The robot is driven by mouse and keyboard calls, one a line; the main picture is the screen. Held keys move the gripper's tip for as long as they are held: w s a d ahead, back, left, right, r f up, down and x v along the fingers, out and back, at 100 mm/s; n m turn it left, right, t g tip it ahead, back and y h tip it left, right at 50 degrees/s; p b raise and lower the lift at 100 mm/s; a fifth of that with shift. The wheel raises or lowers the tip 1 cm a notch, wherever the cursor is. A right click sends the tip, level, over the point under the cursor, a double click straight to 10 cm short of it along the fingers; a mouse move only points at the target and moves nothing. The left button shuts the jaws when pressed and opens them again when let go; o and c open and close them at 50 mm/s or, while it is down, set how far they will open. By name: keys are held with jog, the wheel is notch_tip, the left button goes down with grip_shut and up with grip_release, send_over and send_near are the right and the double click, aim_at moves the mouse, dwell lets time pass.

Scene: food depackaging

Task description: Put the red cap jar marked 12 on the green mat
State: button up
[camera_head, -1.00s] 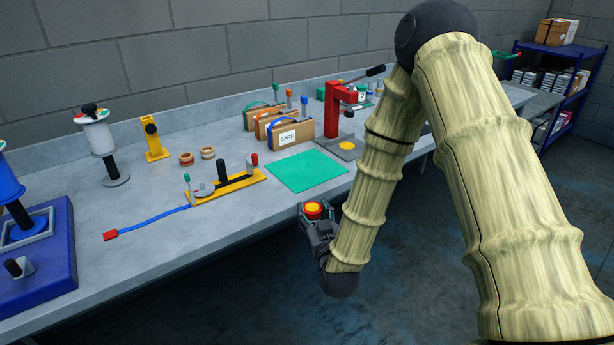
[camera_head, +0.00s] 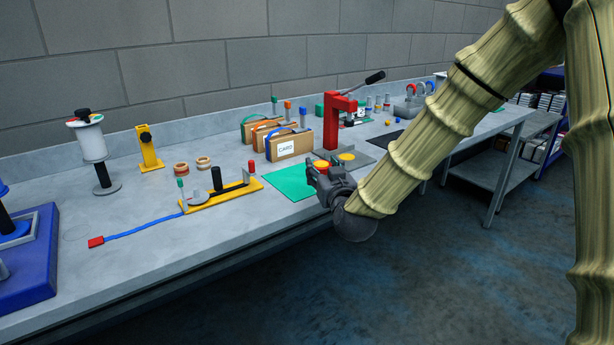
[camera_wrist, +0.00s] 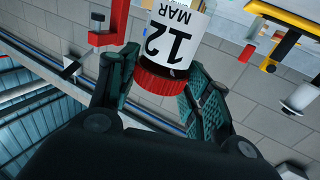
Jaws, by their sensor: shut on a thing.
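The jar (camera_wrist: 172,38) has a red cap (camera_wrist: 160,82) and a white label reading 12 MAR. In the wrist view it sits between the two fingers of my gripper (camera_wrist: 162,92), which is shut on it near the cap. In the head view my gripper (camera_head: 316,177) is at the bench's front side, by the right part of the green mat (camera_head: 288,183). The gripper hides part of the mat. I cannot tell how high the jar is above it.
A red lever press (camera_head: 333,122) stands behind and right of the mat. Cartons (camera_head: 290,146), one marked CARD, stand behind it. A yellow fixture (camera_head: 225,195) lies to the left. The visible part of the mat is bare.

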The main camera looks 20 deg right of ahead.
jog(key=shift+w+d+f+p, duration=0.3)
jog(key=shift+w+f+p, duration=0.45)
jog(key=shift+w, duration=1.8)
jog(key=shift+w+d+f+p, duration=0.25)
jog(key=shift+w+f+p, duration=0.45)
jog(key=shift+w, duration=1.85)
jog(key=shift+w+d+f+p, duration=0.4)
jog(key=shift+w+f, duration=0.65)
jog(key=shift+w, duration=1.5)
jog(key=shift+a, duration=0.15)
jog(key=shift+f, duration=0.15)
jog(key=o, duration=1.1)
